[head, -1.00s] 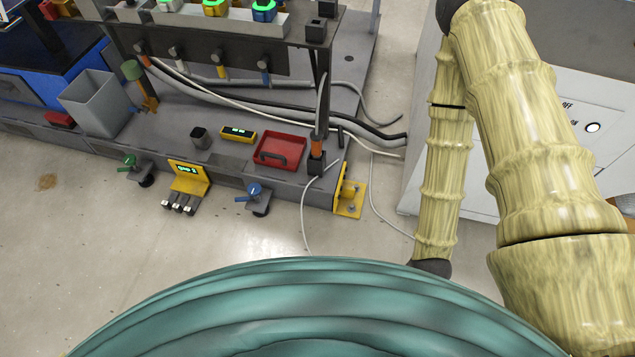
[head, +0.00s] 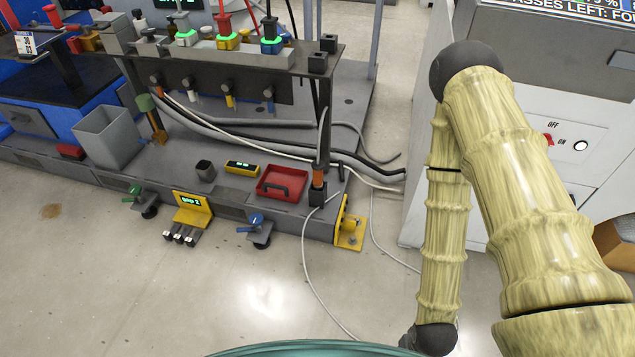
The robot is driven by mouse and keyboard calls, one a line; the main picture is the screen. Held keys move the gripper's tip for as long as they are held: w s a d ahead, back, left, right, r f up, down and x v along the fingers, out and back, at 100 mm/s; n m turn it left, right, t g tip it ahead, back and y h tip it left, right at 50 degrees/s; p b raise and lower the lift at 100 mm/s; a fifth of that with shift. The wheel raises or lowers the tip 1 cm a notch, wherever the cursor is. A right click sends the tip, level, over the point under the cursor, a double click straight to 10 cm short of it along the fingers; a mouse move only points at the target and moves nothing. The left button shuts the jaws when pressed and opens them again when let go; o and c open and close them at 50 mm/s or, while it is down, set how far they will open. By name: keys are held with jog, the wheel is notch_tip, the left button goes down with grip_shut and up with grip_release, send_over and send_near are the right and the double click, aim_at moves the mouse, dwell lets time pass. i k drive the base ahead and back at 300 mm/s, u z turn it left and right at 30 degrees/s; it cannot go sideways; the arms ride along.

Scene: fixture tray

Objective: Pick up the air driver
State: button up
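I cannot tell for sure which thing is the air driver. In the head view, an upright orange and black tool-like thing (head: 318,180) stands at the right end of the fixture bench, by the rack's post, with a grey hose near it. A red tool-like piece (head: 226,32) and a blue one (head: 270,38) stand in the top rack with glowing green rings and lines rising from them. My gripper is not in view; only pale yellow links of my arm show at the right, apart from the bench.
The bench (head: 290,222) holds a red tray (head: 281,198), a small dark cup (head: 205,171), a yellow display box (head: 242,168) and a grey bin (head: 106,148). A grey cabinet (head: 575,175) is at the right. Cables cross the floor.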

aim_at(318, 169)
jog(key=z, duration=0.1)
jog(key=k, duration=1)
jog(key=u, duration=1.05)
jog(key=i, duration=1.35)
jog(key=z, duration=0.9)
jog(key=i, duration=0.45)
jog(key=z, duration=0.55)
